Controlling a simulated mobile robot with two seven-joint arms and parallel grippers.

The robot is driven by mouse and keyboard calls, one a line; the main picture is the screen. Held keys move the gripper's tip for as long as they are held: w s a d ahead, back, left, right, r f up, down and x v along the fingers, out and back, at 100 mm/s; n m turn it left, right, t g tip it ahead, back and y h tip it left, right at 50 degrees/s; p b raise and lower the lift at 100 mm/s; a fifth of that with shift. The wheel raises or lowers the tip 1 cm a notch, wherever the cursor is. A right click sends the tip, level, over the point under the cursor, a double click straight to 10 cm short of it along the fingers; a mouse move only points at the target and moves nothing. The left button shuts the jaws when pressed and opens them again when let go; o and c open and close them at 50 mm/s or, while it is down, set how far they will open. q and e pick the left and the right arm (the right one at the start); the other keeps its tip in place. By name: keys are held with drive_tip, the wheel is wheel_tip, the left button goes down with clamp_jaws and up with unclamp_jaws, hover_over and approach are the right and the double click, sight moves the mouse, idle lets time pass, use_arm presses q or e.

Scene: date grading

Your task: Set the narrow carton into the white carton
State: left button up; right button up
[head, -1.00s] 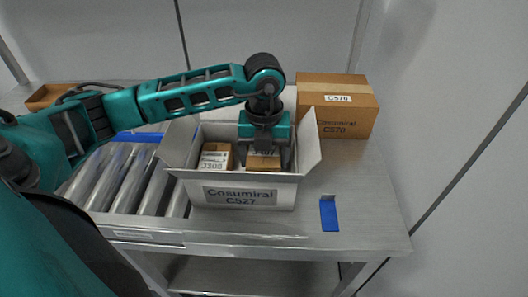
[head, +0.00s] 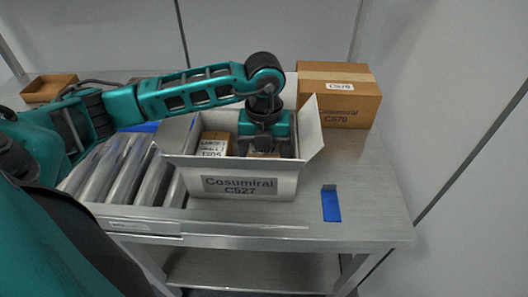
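The white carton (head: 285,184), marked Cosumiral C527, stands open on the metal table with its flaps folded out. A small brown carton (head: 213,145) is inside it at the left. My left gripper (head: 264,147) points down into the right part of the white carton. It appears shut on a second brown carton, the narrow carton (head: 262,155), whose top edge and part of a label show under it. The fingertips and the narrow carton's lower part are hidden, so I cannot tell whether it touches the bottom. My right gripper is not in view.
A closed brown carton (head: 350,108), marked C570, stands behind at the right. Metal rollers (head: 120,170) lie left of the white carton. An open brown box (head: 50,90) is at the far left. Blue tape (head: 331,205) marks the clear table at the right.

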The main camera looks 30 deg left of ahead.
use_arm(q)
drive_tip(key=shift+f+b, duration=0.75)
drive_tip(key=shift+f, duration=0.15)
idle(0.7)
drive_tip(key=o, duration=1.1)
